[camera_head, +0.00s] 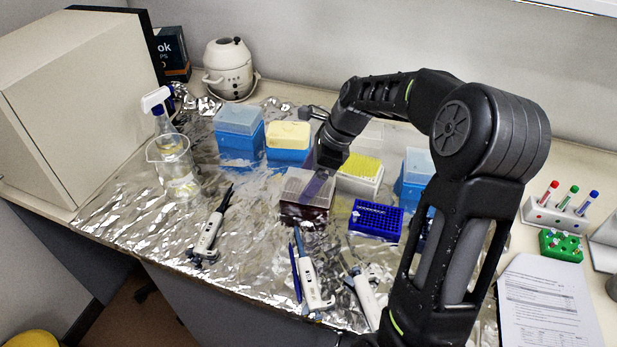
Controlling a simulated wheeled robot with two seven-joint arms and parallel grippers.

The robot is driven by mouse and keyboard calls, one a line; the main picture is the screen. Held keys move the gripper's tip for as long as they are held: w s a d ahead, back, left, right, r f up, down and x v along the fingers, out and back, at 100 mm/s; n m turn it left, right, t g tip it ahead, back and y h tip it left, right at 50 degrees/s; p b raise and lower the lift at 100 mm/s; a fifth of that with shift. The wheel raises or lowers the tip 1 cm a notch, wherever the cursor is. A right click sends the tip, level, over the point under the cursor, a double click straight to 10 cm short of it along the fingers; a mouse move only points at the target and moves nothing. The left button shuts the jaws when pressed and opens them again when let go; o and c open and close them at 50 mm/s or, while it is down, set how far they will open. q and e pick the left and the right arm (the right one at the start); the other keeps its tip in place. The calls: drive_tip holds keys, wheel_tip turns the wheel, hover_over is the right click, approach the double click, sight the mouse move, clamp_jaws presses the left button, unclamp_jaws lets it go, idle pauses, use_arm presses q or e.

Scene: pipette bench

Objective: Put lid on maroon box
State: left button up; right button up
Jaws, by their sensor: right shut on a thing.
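The maroon box (303,213) stands on the foil near the middle of the bench. A clear, see-through lid (295,184) is at its top, lined up over it or nearly so. I cannot tell whether the lid rests fully on the rim or is slightly above it. My right gripper (319,182) reaches down from the right and behind and is shut on the lid, its fingers partly blurred against it. My left gripper is not in view.
A dark blue rack (376,218) stands close on the right, with a yellow-topped white box (360,174) behind it. Blue boxes (239,137) stand at the back left. Several pipettes (312,279) lie in front. A beaker (175,168) stands left, with open foil between.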

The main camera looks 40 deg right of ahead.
drive_tip(key=shift+s+f, duration=0.2)
drive_tip(key=shift+f, duration=0.25)
drive_tip(key=shift+s+f, duration=0.15)
drive_tip(key=shift+f, duration=0.2)
drive_tip(key=c, duration=0.5)
drive_tip(key=o, duration=1.5)
drive_tip(key=shift+c, duration=0.2)
drive_tip(key=o, duration=0.3)
drive_tip(key=shift+w+d, duration=0.1)
drive_tip(key=shift+w, duration=0.2)
drive_tip(key=shift+o, duration=0.6)
drive_tip(key=shift+r, duration=0.35)
drive_tip(key=b+v, duration=0.1)
drive_tip(key=v, duration=0.6)
drive_tip(key=shift+s+d+r, duration=0.1)
drive_tip(key=shift+s+r, duration=0.05)
drive_tip(key=shift+r, duration=0.05)
